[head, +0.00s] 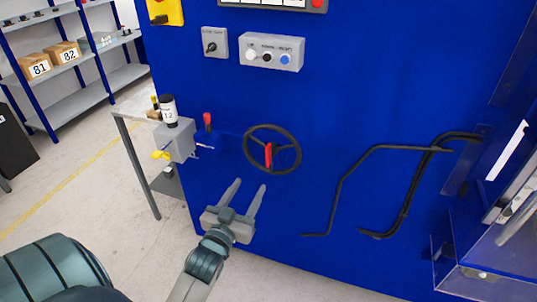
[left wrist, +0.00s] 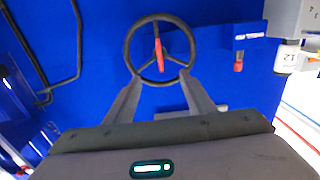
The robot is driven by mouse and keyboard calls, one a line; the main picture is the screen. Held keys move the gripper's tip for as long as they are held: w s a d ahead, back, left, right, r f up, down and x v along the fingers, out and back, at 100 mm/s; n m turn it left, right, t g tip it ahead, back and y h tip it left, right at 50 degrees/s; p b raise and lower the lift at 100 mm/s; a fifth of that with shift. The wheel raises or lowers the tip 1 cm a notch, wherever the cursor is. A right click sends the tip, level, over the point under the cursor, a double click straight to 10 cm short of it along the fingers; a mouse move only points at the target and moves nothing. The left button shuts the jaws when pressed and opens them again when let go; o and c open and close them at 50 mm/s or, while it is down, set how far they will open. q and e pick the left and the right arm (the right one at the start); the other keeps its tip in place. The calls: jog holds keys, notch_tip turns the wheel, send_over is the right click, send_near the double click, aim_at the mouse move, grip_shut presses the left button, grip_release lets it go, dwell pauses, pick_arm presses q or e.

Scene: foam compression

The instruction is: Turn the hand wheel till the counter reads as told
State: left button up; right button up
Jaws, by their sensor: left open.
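The black hand wheel (head: 272,147) is mounted on the blue machine panel, with a red handle (head: 268,155) across its spokes. The wheel also shows in the left wrist view (left wrist: 159,48), upper middle, with the red handle (left wrist: 159,55) at its hub. My left gripper (head: 251,183) is open and empty, below and slightly left of the wheel. In the left wrist view its fingertips (left wrist: 161,77) reach up towards the wheel's near rim; contact is not clear. A panel with white cells (head: 262,3), possibly the counter, is cut by the top edge and unreadable. My right gripper is out of view.
Bent dark pipes (head: 345,185) stand out from the panel right of the wheel. A button box (head: 272,52) is above.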

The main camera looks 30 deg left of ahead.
pick_arm(q)
jog(key=p, duration=0.1)
send_near(267, 156)
jog(key=p+x, duration=0.2)
jog(key=x, duration=0.7)
jog(key=shift+w+a, duration=0.1)
jog(key=shift+w, duration=0.25)
jog(key=shift+w+a+p, duration=0.15)
jog(key=shift+w+p, duration=0.2)
jog(key=shift+w, duration=0.3)
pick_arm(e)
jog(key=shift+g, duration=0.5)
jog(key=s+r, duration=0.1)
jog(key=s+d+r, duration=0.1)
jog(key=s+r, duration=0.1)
pick_arm(q)
grip_shut()
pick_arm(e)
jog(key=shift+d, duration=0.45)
